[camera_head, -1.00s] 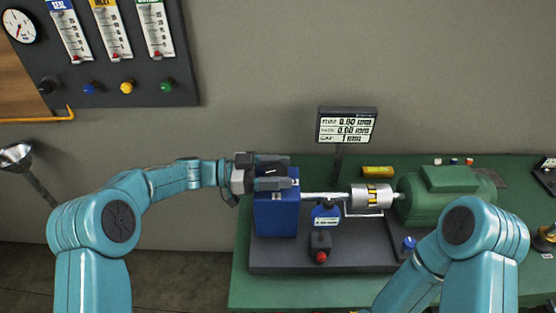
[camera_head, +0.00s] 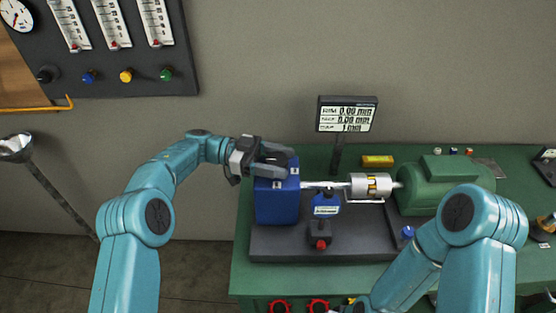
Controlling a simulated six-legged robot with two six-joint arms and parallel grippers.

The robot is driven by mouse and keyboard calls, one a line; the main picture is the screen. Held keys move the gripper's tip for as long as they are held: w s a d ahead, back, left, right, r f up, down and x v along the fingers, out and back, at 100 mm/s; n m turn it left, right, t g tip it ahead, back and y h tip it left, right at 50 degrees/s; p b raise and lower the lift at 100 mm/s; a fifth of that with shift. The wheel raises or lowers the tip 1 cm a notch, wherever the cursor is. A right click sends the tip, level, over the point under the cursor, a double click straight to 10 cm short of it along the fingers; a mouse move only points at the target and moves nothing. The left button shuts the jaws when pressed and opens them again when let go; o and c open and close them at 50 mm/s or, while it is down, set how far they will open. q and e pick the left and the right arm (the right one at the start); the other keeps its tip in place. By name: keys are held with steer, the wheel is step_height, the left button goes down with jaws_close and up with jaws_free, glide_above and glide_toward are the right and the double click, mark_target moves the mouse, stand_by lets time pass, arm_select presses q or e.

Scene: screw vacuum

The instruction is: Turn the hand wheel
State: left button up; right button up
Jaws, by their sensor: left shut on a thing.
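A blue housing (camera_head: 277,207) stands at the left end of the dark base plate (camera_head: 300,244). My left gripper (camera_head: 272,168) is at its top, shut on a dark part there that the fingers mostly hide. I cannot tell whether that part is a hand wheel. Two red wheel-shaped parts, left (camera_head: 279,306) and right (camera_head: 317,306), show at the bench's front, cut off by the lower edge of the head view. My right arm reaches down out of the picture, and its gripper cannot be made out.
A shaft and silver coupling (camera_head: 371,186) join the housing to a green motor (camera_head: 445,187). A small blue-and-black device (camera_head: 325,206) stands in front of the shaft. A display (camera_head: 346,114) rises behind. The green bench (camera_head: 250,283) has bare space at front left.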

arm_select(q)
steer(key=shift+d+r, duration=0.1)
steer(key=o, duration=1)
steer(key=shift+c, duration=0.2)
steer(key=shift+s+d, duration=0.1)
steer(key=shift+a, duration=0.35)
steer(key=b+v, duration=0.1)
steer(key=v, duration=0.4)
steer(key=shift+w+a, duration=0.1)
steer(key=shift+w, duration=0.1)
steer(key=shift+w+a, duration=0.1)
steer(key=shift+a, duration=0.65)
steer(key=shift+a, duration=0.1)
